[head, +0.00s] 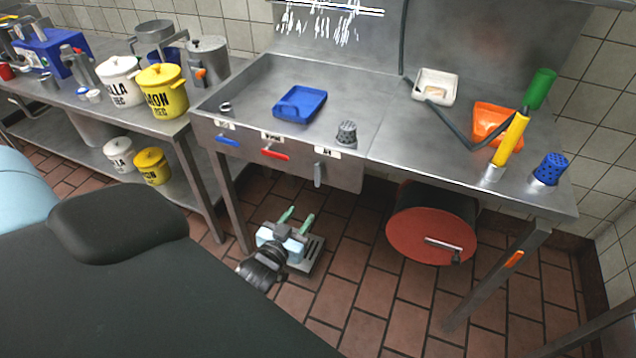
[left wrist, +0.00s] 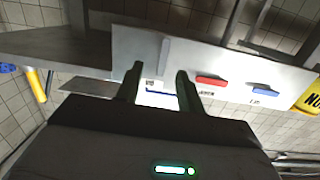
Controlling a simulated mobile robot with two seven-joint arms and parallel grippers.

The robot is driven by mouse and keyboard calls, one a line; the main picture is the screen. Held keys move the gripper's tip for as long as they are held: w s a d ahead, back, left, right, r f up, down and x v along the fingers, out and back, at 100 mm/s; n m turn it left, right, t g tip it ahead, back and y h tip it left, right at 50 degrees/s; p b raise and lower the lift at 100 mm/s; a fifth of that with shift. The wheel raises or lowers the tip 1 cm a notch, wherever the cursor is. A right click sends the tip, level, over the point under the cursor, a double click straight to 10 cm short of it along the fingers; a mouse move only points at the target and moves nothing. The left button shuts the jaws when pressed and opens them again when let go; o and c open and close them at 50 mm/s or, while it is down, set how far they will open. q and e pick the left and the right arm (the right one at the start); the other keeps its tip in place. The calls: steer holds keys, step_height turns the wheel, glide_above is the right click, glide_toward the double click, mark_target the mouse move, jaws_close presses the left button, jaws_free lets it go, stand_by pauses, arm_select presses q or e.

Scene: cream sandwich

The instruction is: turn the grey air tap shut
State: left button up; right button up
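The grey air tap (head: 318,174) is on the front panel of the steel sink bench, right of the red and blue taps. Its handle hangs straight down in the head view. In the left wrist view, which is turned upside down, the grey tap (left wrist: 163,57) points up the picture. My left gripper (head: 297,216) is below and in front of the panel, with its two greenish fingers apart and nothing between them. The fingers (left wrist: 160,84) also show apart in the left wrist view, short of the tap. My right gripper is not in view.
The red tap (head: 275,154) and blue tap (head: 228,142) sit left on the same panel. A red-ended drum (head: 430,237) hangs under the bench to the right. A bench leg (head: 233,205) stands left of my gripper. The floor between is clear.

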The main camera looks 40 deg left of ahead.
mark_target(317, 175)
arm_select(q)
steer(key=shift+n+t+y, duration=0.5)
steer(key=shift+y, duration=0.1)
steer(key=w, duration=0.1)
steer(key=w+a+r, duration=0.1)
steer(key=w+r, duration=0.1)
steer(key=w, duration=0.1)
steer(key=shift+a+r, duration=0.15)
steer(key=shift+a, duration=0.2)
steer(key=shift+b+x, duration=0.45)
steer(key=shift+x, duration=3.35)
jaws_close()
